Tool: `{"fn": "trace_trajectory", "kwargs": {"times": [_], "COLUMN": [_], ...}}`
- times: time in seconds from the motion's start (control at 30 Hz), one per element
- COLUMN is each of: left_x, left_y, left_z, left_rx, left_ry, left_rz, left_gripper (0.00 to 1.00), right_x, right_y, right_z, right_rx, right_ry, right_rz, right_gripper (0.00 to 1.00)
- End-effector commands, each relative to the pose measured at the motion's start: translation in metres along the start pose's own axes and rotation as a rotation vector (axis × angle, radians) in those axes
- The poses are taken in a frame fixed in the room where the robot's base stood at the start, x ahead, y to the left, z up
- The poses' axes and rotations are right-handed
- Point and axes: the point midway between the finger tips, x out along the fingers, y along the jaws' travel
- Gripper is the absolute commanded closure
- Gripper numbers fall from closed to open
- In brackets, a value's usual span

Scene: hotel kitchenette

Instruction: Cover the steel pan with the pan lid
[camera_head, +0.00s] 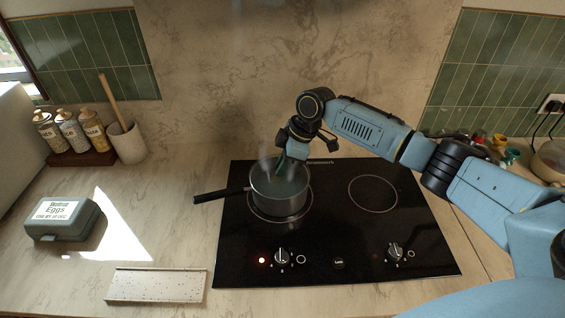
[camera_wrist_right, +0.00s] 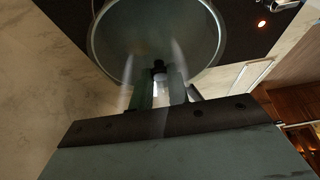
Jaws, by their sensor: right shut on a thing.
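The steel pan (camera_head: 281,209) stands on the left burner of the hob, its black handle pointing left. My right gripper (camera_head: 282,162) reaches down over the back of the pan's mouth. In the right wrist view, my right gripper (camera_wrist_right: 158,80) is shut on the dark knob of the round, see-through grey pan lid (camera_wrist_right: 135,35). In the head view the lid (camera_head: 290,187) lies across the pan's mouth, hard to tell from the pan's inside. I cannot tell whether its rim sits fully on the pan. My left gripper is not in view.
The black hob (camera_head: 340,240) has a lit red light and an empty right burner (camera_head: 373,194). An egg box (camera_head: 64,220) and a speckled board (camera_head: 156,285) lie on the left. Spice jars (camera_head: 70,132) and a utensil crock (camera_head: 127,144) stand behind. Steam rises around the pan.

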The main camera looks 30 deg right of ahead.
Motion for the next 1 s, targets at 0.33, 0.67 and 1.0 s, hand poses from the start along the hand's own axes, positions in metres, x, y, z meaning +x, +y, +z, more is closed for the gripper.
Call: {"fn": "trace_trajectory", "kwargs": {"times": [0.33,0.67,1.0], "left_x": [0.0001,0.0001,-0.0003], "left_y": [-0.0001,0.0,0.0], "left_z": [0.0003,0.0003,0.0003], "left_rx": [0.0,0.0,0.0], "left_ry": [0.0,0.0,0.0], "left_rz": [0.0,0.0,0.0], "left_gripper": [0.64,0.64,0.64], "right_x": [-0.0005,0.0001,-0.0005], "right_y": [0.0003,0.0,0.0001], "right_z": [-0.0006,0.0002,-0.0001], "right_rx": [0.0,0.0,0.0], "right_ry": [0.001,-0.001,0.0], "right_rz": [0.001,0.0,0.0], "right_gripper": [0.61,0.43,0.36]}}
